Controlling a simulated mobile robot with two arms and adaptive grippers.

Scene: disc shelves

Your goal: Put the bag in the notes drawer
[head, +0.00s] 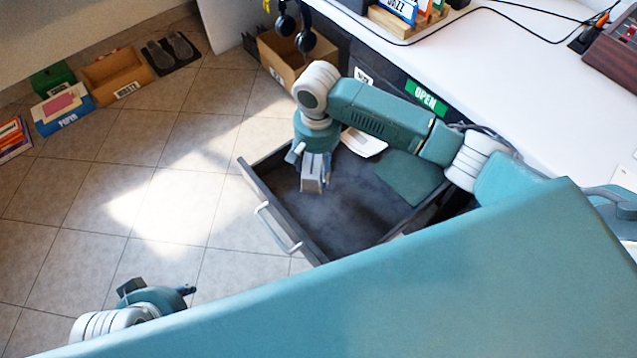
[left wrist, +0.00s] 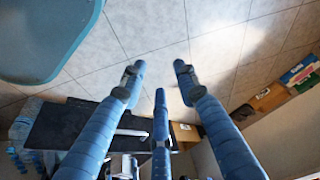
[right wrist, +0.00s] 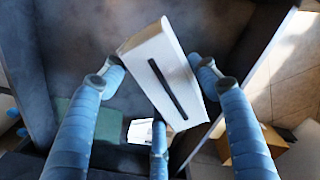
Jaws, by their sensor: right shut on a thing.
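The bag (head: 312,172) is a small pale, box-like thing with a dark slot or strip along one face; it also shows in the right wrist view (right wrist: 165,75). My right gripper (head: 316,160) is shut on it, pointing down. The bag is over the drawer's inside; I cannot tell whether it touches the drawer floor. The drawer (head: 275,225) is grey and pulled open, with a silver handle. Its front label does not show. My left gripper (head: 155,288) is low at the left, open and empty over the floor; its fingers show apart in the left wrist view (left wrist: 160,85).
A white printed paper (head: 362,142) and a flat green piece (head: 408,177) lie towards the back of the drawer. A white desktop (head: 480,60) stands behind. Headphones (head: 305,35) hang above a cardboard box (head: 275,60). Several small boxes line the wall.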

